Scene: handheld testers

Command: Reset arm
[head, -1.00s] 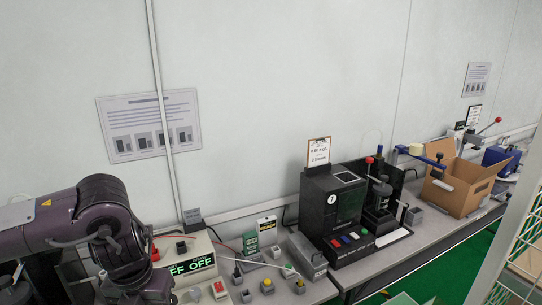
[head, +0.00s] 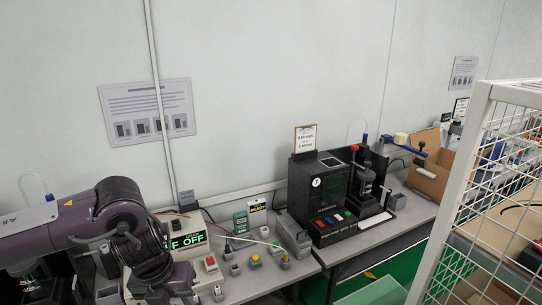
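My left arm (head: 120,220) comes in from the left in the head view and bends down at a dark purple joint over the left end of the bench. Its lower part runs toward the bottom edge, and its gripper fingers do not show. My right arm and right gripper are not in view. Behind my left arm stands a beige tester (head: 186,242) with a green-lit display reading "OFF", partly hidden by the arm.
Small button boxes (head: 255,262) stand right of the tester. A black machine (head: 320,198) stands on the grey bench (head: 330,252), with a cardboard box (head: 430,172) farther right. A white wire-mesh rack (head: 485,170) fills the right side. Green floor shows between.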

